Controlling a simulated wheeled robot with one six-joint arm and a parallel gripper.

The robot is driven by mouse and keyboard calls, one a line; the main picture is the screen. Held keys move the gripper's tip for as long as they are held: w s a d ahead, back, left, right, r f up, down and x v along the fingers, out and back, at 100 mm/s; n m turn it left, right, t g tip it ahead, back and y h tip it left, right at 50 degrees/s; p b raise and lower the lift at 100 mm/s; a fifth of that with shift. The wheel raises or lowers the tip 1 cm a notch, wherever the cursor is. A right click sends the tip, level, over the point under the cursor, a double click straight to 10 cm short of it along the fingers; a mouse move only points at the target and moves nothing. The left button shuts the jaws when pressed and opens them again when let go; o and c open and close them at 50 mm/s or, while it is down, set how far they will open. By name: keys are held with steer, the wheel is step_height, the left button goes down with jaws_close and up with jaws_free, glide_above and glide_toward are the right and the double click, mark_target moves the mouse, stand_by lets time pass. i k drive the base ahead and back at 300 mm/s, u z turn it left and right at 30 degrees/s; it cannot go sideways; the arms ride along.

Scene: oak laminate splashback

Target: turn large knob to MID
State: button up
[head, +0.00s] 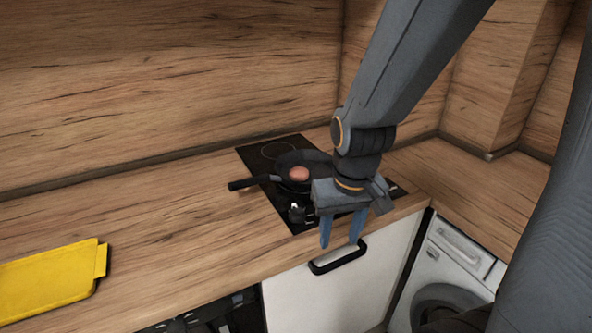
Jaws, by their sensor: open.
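A small dark knob (296,212) stands at the front left of the black hob (262,188). A pale spot shows on top of it, but I cannot read its setting. I cannot tell whether it is the large knob, and any other knobs are hidden behind my gripper. My gripper (341,243) is open and empty, fingers pointing down. In the picture it is to the right of and below the visible knob, overlapping the counter's front edge. Its fingers appear apart from the knob.
A dark frying pan (314,159) holding a round brown item (299,174) sits on the hob, its handle (248,183) pointing left. A yellow tray (50,276) lies at left. A door handle (338,257) and washing machine (448,270) are below. The wooden counter (165,225) between tray and hob is clear.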

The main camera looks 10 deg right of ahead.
mark_target(297, 215)
steer(key=z, duration=0.25)
steer(key=k, duration=0.7)
steer(key=z, duration=0.6)
steer(key=k, duration=0.45)
steer(key=u, duration=0.85)
steer(key=i, duration=0.8)
steer(key=u, duration=0.45)
